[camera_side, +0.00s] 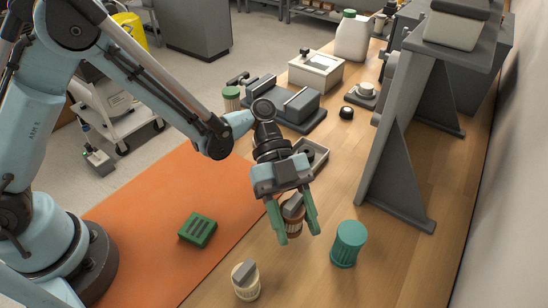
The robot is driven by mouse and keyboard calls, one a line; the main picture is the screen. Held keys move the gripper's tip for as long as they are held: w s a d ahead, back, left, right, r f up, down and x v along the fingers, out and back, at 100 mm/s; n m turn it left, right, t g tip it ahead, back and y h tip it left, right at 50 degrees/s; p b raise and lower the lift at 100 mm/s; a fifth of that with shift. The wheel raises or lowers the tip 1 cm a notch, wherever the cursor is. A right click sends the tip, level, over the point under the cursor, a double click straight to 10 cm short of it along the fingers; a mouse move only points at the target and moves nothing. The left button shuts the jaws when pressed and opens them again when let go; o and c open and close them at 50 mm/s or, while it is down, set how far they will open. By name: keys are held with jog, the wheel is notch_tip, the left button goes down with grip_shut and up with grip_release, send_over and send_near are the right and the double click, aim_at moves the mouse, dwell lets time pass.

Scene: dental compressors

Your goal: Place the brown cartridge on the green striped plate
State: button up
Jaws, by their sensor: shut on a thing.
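The brown cartridge (292,224) with a grey top is between the two green fingers of my gripper (297,234), in the middle of the view. My gripper is shut on it and points down, over the wooden bench near the mat's right edge. Whether the cartridge's underside touches the bench is hard to tell. The green striped plate (197,229), a small green block with dark stripes, lies on the orange mat to the left of my gripper. Nothing lies on it.
A teal ribbed cylinder (348,244) stands right of my gripper. A cream cartridge with a grey top (245,281) stands in front. A grey tray (316,155) is behind my gripper. A large grey bracket (398,180) rises at right. The orange mat (150,225) is otherwise mostly clear.

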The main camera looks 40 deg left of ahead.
aim_at(295, 236)
jog(key=shift+f, duration=1.55)
jog(key=shift+f, duration=0.1)
jog(key=o, duration=1.1)
